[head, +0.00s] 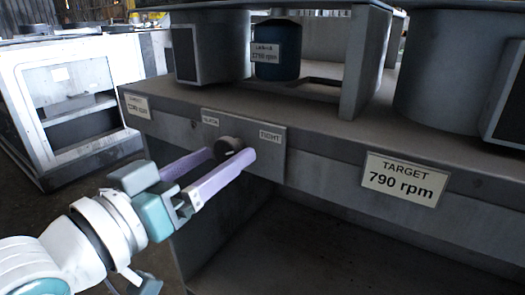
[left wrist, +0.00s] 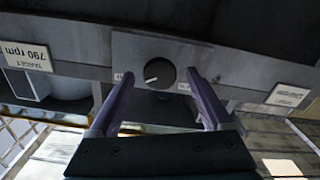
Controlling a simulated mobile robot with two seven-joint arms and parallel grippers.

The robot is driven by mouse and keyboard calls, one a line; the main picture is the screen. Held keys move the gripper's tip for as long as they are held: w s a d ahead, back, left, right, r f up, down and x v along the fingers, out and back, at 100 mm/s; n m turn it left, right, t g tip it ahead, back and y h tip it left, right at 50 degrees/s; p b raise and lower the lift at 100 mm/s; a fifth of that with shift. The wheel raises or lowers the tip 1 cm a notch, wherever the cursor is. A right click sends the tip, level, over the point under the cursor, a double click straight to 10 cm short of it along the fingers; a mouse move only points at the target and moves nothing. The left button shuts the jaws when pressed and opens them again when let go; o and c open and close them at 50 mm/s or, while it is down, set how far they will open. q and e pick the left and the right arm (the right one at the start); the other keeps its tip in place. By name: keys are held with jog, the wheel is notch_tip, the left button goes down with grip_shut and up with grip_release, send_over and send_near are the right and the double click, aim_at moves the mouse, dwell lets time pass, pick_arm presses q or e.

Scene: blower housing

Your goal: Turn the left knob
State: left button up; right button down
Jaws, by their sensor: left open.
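A dark round knob (head: 228,147) sits on a grey panel on the front edge of the bench, between two small white labels. It is the only knob I can make out. In the left wrist view the knob (left wrist: 161,72) carries a white pointer line aimed left and slightly down; that view appears upside down. My left gripper (head: 231,155) is open, its two purple fingers reaching to either side of the knob. In the left wrist view the gripper (left wrist: 160,77) shows gaps between the knob and both fingertips. My right gripper is not in view.
A sign reading TARGET 790 rpm (head: 405,179) is on the bench front at right. Another small sign (head: 138,106) is at the left corner. A blue cylinder (head: 277,50) with an rpm label stands on the bench (head: 320,125). A white cabinet (head: 70,90) stands at left.

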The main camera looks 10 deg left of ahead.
pick_arm(q)
jog(key=shift+w, duration=0.15)
jog(key=shift+c, duration=0.4)
grip_shut()
dwell(0.4)
jog(key=m+p, duration=0.2)
jog(key=m, duration=0.1)
jog(key=shift+r+m, duration=0.1)
jog(key=shift+m, duration=0.2)
jog(key=shift+m+p, duration=0.6)
jog(key=shift+m, duration=1.3)
